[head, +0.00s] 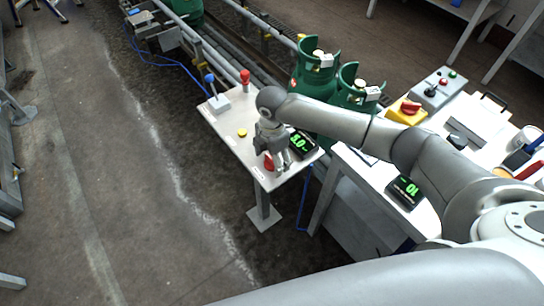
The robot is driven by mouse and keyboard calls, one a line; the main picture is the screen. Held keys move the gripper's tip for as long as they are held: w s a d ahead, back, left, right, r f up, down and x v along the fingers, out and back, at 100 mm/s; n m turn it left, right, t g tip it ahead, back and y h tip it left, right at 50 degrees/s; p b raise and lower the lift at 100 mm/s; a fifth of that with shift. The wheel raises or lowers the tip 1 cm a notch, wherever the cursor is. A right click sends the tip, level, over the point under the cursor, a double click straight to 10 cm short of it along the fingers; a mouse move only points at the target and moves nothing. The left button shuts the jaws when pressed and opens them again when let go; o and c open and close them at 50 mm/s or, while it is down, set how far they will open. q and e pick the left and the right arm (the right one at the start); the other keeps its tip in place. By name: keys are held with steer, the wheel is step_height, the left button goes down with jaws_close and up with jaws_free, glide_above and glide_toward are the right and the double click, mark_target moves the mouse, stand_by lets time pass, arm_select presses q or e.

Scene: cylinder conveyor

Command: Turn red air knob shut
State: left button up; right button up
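A small red knob (268,163) shows near the front of a narrow white table (225,125), at the fingers of my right gripper (275,163). The fingers point down over the knob and partly cover it. I cannot tell whether they touch it or how far apart they are. My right arm reaches in from the right. A black display (301,142) with green digits lies just right of the gripper. My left gripper is not in view.
A yellow button (242,133), a blue-topped lever (215,97) and a red-topped lever (245,79) are on the same table. Green gas cylinders (312,92) stand behind it. A yellow box with a red switch (407,110) is on the right-hand bench. The left floor is clear.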

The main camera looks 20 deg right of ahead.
steer(key=c, duration=0.8)
